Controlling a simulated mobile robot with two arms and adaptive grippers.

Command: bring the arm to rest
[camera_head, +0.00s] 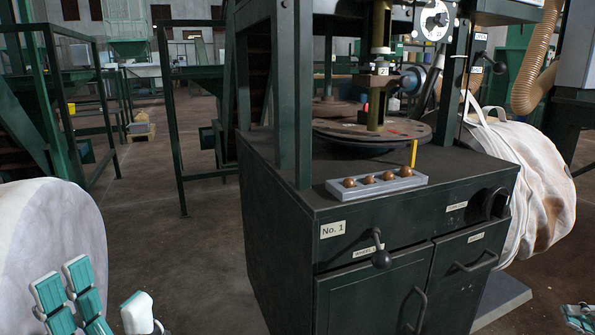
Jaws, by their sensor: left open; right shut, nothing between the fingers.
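My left gripper (103,305) is at the bottom left, with teal pads on white fingers. Its fingers are spread apart, with nothing seen between them. A small teal and white part of my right gripper (578,318) shows at the bottom right corner; the rest is cut off by the frame edge. A green machine cabinet (283,262) marked No. 1 stands between the two grippers, and neither touches it in this view. Most of both arms is out of view.
A white bulk bag (535,180) with straps lies beyond the cabinet at right. A grey tray (411,182) of brown balls sits on the cabinet top. Dark green railings (174,123) stand behind at left. A large white rounded shape (45,225) fills the left edge. Bare floor (185,240) lies between.

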